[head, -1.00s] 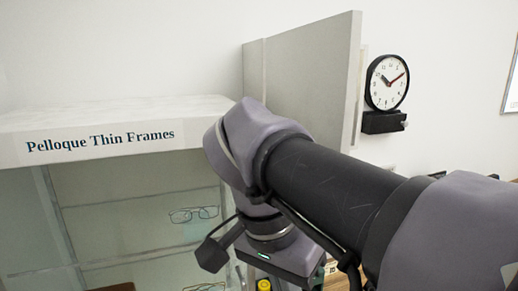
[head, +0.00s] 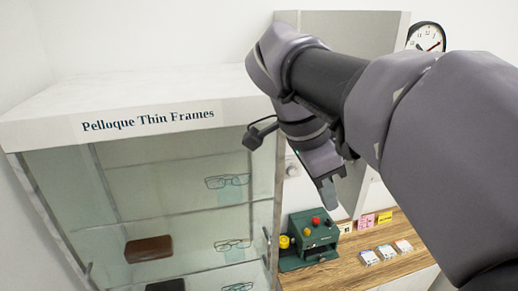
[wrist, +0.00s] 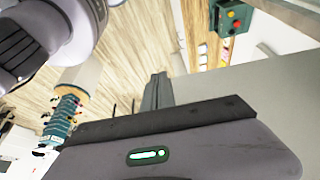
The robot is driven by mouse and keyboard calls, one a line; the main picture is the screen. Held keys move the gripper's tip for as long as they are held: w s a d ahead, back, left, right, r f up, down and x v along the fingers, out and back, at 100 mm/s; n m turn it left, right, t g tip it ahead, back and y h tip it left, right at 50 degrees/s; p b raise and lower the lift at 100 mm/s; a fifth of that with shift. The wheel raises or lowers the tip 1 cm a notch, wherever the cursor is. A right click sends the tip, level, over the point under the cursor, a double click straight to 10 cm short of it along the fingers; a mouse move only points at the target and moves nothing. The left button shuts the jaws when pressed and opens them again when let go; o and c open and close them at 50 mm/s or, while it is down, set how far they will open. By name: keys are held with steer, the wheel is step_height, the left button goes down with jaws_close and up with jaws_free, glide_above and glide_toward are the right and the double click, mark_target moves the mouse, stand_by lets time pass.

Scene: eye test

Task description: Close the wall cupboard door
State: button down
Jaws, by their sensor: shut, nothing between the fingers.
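The wall cupboard is a pale grey box, with its narrow side (head: 287,18) showing at upper centre in the head view. Its door (head: 350,27) is a flat grey panel that appears to stand out from the wall, open; my arm hides much of it. In the wrist view a large grey panel (wrist: 250,85), probably this door, lies right of the fingers. My gripper (head: 328,194) points down below the arm, in front of the panel's lower part. Its fingers (wrist: 157,92) are together and empty. I cannot tell whether they touch the panel.
A glass display case (head: 150,120) with spectacles stands at left, close to my wrist. Below, a wooden counter (head: 345,270) carries a green box with buttons (head: 311,238) and several small cards (head: 385,252). A clock (head: 427,38) hangs at right.

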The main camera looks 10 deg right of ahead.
steer(key=shift+d+r, duration=0.2)
steer(key=shift+d, duration=1.75)
steer(key=shift+s, duration=0.1)
